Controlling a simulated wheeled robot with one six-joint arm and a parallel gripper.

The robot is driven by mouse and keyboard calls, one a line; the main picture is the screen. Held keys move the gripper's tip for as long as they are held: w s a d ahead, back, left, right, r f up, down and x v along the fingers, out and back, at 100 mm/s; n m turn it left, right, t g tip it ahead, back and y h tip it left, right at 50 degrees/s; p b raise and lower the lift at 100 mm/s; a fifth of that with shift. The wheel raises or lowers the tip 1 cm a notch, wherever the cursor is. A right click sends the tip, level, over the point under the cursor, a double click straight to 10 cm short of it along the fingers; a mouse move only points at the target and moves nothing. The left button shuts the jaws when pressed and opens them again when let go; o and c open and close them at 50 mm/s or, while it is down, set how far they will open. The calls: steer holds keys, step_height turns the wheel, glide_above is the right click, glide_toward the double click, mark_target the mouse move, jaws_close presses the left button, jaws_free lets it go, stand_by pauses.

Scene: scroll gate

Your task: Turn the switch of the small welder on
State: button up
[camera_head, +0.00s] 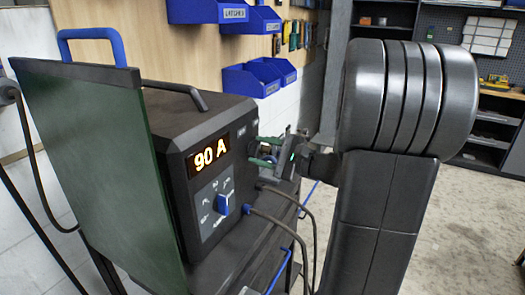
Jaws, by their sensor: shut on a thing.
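The small welder (205,112) is a dark box with a handle on top, standing on a dark cart. Its orange display is lit and reads "90 A" (209,155). A blue selector knob (222,205) sits below the display on a grey dial with white marks.
A dark green panel (98,165) with a blue handle stands left of the welder. Cables (290,228) leave the lower front of the welder. Blue bins (258,78) hang on the back wall. Bare floor (465,220) is free at the right.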

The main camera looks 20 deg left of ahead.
steer(key=o, duration=1)
steer(key=shift+d, duration=0.15)
steer(key=d, duration=0.4)
steer(key=d+b, duration=0.1)
steer(key=d, duration=0.4)
steer(key=s+d, duration=0.1)
steer(key=d, duration=0.3)
steer(key=shift+d+b, duration=0.3)
steer(key=shift+b, duration=0.1)
steer(key=shift+a, duration=0.15)
steer(key=a, duration=0.4)
steer(key=a+p, duration=0.1)
steer(key=a, duration=0.4)
steer(key=w+a, duration=0.1)
steer(key=a, duration=0.3)
steer(key=shift+a+p, duration=0.3)
steer(key=shift+p, duration=0.1)
